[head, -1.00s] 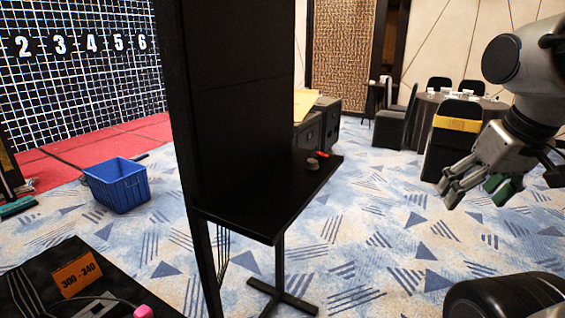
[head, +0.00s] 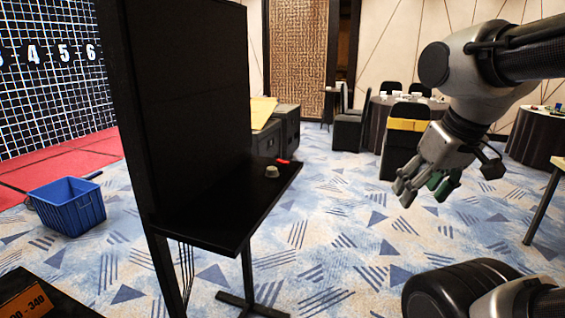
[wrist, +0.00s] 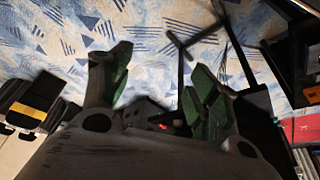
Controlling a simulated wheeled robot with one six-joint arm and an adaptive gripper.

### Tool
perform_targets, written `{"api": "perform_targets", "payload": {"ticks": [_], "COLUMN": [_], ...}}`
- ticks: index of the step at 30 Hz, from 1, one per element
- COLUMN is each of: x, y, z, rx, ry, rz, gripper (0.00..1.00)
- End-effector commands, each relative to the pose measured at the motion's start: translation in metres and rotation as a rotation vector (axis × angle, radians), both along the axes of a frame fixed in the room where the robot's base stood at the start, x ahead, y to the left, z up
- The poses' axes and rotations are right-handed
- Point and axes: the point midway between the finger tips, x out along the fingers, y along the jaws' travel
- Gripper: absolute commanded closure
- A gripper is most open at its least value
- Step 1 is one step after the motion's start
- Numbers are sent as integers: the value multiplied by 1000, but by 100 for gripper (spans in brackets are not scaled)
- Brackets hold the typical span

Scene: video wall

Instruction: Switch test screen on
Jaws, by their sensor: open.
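A tall black panel (head: 190,90) stands left of centre, dark and without any lit picture on the side I see. A narrow black shelf (head: 225,222) juts from it on a post. A small greyish knob-like object (head: 271,171) and a small red piece (head: 283,161) sit near the shelf's far end. A grid wall with white numbers (head: 60,85) shows behind at the left; I cannot tell which of these is the test screen. My gripper (head: 422,188) is open and empty, right of the shelf and apart from it. Its spread green-lined fingers (wrist: 160,70) also show in the wrist view.
A blue crate (head: 68,208) stands on the floor at left. A dark surface with an orange sign (head: 27,300) is at bottom left. Dark cases (head: 275,130) stand behind the shelf. Round tables (head: 375,120) and chairs are farther back. Patterned carpet between shelf and gripper is clear.

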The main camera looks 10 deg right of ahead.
Motion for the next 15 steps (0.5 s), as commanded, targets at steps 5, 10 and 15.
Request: {"api": "perform_targets", "payload": {"ticks": [5,10,15], "x": [0,0,0], "y": [0,0,0], "z": [0,0,0], "rx": [0,0,0], "ry": [0,0,0], "rz": [0,0,0], "gripper": [79,100,100]}}
